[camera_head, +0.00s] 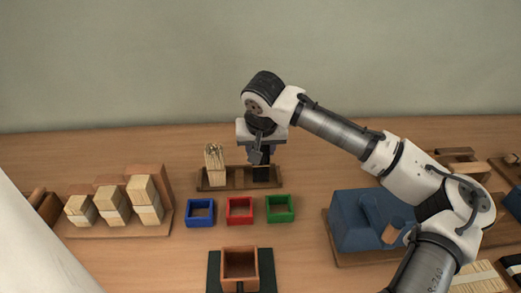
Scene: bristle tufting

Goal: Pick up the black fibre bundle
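The black fibre bundle (261,174) stands at the right end of a low wooden rack (234,184) at the back of the table. It shows as a dark block, and its upper part is partly hidden by my gripper. My gripper (262,155) points down directly over it, with the fingers at about the height of its top. The fingers are small and dark against the bundle, so I cannot tell whether they are open or touching it. A pale fibre bundle (214,164) stands at the left end of the same rack.
Blue (200,213), red (239,211) and green (280,209) square frames lie in front of the rack. A wooden box (240,265) sits nearer on a dark base. Stepped wooden blocks (110,205) stand left. A blue machine (355,222) stands right, beneath my arm.

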